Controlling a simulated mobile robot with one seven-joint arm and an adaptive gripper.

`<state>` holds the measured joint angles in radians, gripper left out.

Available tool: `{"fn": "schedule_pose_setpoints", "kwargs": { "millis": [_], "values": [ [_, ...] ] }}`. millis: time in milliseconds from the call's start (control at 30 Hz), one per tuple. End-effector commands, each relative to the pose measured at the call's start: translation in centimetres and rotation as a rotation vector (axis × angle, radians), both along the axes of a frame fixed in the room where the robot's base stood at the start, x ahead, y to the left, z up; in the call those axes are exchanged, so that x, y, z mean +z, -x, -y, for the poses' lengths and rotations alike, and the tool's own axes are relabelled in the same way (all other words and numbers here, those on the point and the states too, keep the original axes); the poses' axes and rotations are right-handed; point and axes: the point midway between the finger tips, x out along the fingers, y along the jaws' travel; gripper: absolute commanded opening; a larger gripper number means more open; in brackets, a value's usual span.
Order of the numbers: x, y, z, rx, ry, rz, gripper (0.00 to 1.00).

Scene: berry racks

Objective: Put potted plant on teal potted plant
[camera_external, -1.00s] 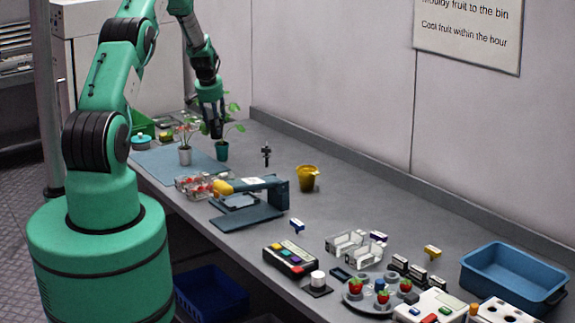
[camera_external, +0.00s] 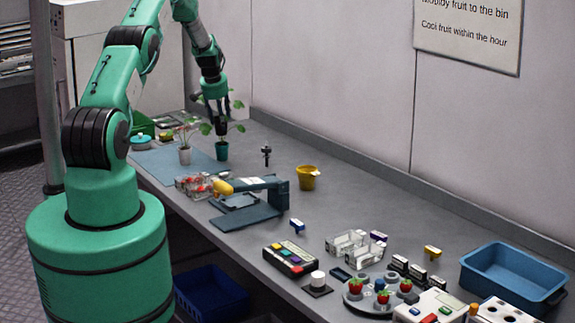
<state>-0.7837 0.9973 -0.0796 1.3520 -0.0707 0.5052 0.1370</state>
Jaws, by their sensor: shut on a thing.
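The teal potted plant (camera_external: 221,151) stands upright at the far end of the bench, its green leaves spreading around my gripper. My gripper (camera_external: 221,131) points down just above its pot, among the leaves, and appears shut on the plant's upper part. The exact contact is hidden by the fingers and too small to tell. Another potted plant (camera_external: 185,156), with a pale grey pot and reddish-green foliage, stands upright just left of it, apart from my fingers.
A blue mat (camera_external: 160,163) lies by the plants. A small dark stand (camera_external: 266,155), a yellow cup (camera_external: 308,178) and a dark blue press-like device (camera_external: 262,200) are nearer. Clear berry boxes (camera_external: 192,186) sit at the front edge. The bench behind the cup is clear.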

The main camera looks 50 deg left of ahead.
Motion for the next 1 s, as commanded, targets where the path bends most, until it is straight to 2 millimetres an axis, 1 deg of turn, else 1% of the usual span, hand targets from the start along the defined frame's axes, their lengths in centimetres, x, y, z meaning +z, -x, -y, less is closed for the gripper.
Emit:
{"fn": "schedule_pose_setpoints", "kwargs": {
  "millis": [167,300,400,900,933,967,1000],
  "values": [
    [-1.1,0.0,0.0,0.0,0.001,-0.001,0.16],
    [-2.5,0.1,0.1,0.0,0.002,-0.002,0.16],
    [-3.1,0.0,0.0,0.0,0.0,0.0,0.16],
    [-3.8,0.0,0.0,0.0,0.0,0.0,0.16],
    [-3.8,0.1,0.0,0.0,0.0,0.0,0.46],
    [-3.8,0.1,0.0,0.0,0.0,0.0,0.52],
    [-3.8,0.1,0.0,0.0,0.001,-0.001,0.6]
  ]
}}
